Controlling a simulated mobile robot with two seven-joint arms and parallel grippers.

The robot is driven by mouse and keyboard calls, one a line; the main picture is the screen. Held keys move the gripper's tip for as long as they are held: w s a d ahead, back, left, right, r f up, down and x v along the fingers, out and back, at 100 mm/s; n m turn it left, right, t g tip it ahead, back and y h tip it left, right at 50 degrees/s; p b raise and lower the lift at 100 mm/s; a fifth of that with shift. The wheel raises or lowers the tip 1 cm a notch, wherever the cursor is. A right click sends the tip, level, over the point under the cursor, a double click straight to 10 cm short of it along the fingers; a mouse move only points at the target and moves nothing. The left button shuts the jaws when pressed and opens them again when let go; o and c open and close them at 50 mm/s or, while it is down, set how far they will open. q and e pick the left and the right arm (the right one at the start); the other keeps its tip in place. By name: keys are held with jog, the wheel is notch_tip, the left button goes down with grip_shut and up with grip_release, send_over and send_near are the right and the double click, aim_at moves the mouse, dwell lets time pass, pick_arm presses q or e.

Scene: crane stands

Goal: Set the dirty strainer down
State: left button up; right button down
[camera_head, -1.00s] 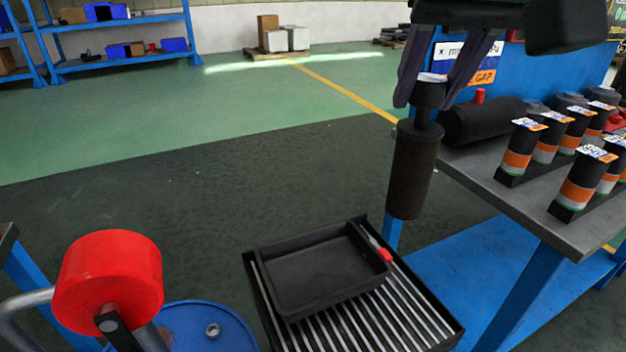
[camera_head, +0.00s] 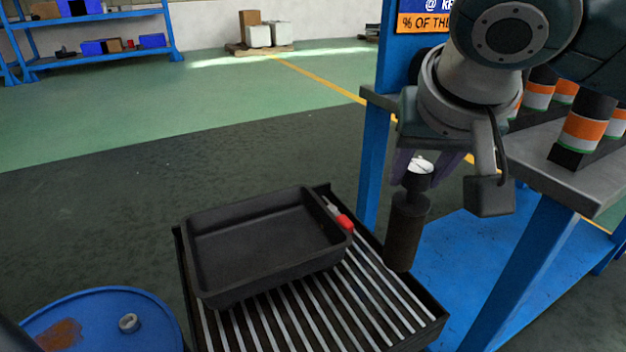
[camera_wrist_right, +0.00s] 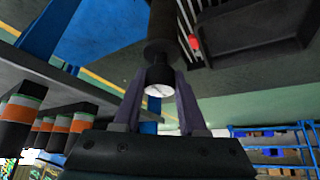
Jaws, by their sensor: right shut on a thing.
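The dirty strainer (camera_head: 406,232) is a dark brown-black cylinder with a narrower neck and a light top. It hangs upright below my right gripper (camera_head: 420,170), which is shut on its neck. In the right wrist view the strainer (camera_wrist_right: 160,50) extends away from the two fingers of the gripper (camera_wrist_right: 159,92). In the head view the strainer overlaps the right edge of the slatted rack; I cannot tell whether it touches. A black tray (camera_head: 262,250) lies on the rack, left of the strainer, and looks empty. My left gripper is not in view.
The slatted rack (camera_head: 372,312) has bare slats right of and in front of the tray. A red-handled tool (camera_head: 343,221) lies at the tray's right rim. A blue drum (camera_head: 160,325) stands at lower left. A workbench (camera_head: 553,178) with banded cylinders (camera_head: 590,128) is at right.

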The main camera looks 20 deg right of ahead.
aim_at(406, 221)
notch_tip(406, 221, down, 3)
jog(key=shift+f+b, duration=0.2)
jog(key=shift+b, duration=0.15)
notch_tip(406, 221, down, 4)
jog(key=shift+r+b, duration=0.25)
jog(key=shift+b, duration=0.55)
jog(key=shift+f, duration=0.25)
